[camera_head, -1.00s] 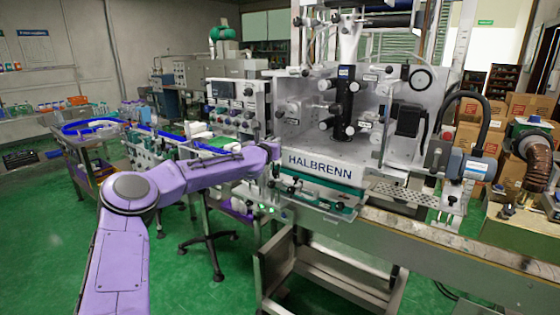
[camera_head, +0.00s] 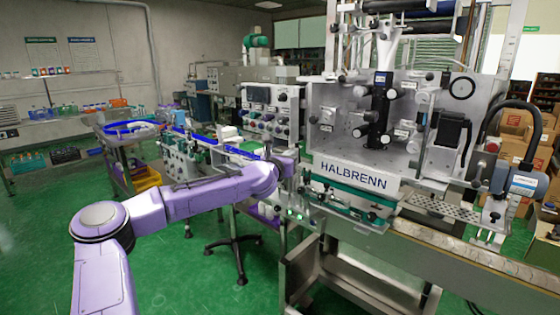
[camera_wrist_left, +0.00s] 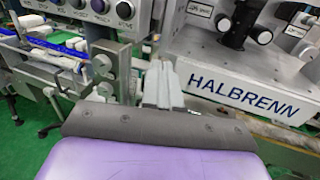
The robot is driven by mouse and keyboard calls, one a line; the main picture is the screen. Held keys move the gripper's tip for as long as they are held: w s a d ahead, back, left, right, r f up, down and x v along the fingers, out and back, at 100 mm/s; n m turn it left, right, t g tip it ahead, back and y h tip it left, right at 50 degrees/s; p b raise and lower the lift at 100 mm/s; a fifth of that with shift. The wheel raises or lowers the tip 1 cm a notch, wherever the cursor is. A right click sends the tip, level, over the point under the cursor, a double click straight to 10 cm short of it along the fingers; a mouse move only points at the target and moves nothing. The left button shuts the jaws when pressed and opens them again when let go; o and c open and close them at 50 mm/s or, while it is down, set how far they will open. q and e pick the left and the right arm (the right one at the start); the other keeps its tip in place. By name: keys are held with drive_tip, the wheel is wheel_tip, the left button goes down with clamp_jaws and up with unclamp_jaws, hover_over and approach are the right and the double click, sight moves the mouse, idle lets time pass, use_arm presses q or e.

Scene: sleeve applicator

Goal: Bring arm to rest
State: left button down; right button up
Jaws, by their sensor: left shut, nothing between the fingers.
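My left arm comes in from the left in the head view, purple, bent at the elbow and reaching right. My left gripper (camera_head: 292,172) is at its far end, in front of the machine marked HALBRENN (camera_head: 353,174), just left of its nameplate. In the left wrist view the gripper's fingers (camera_wrist_left: 163,84) are together and hold nothing. The nameplate also shows there (camera_wrist_left: 243,93), to the right of the fingers. I cannot tell whether the gripper touches the machine. My right gripper is in neither view.
A control panel with knobs (camera_head: 271,113) stands left of the machine. A conveyor bed (camera_head: 440,243) runs along its front right. A cart with a blue-rimmed top (camera_head: 130,128) is at the far left. Cardboard boxes (camera_head: 515,150) stand at the right. Green floor is open at the left.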

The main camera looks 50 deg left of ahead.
use_arm(q)
drive_tip(key=s+p, duration=0.1)
drive_tip(key=s, duration=0.3)
drive_tip(key=shift+a, duration=0.2)
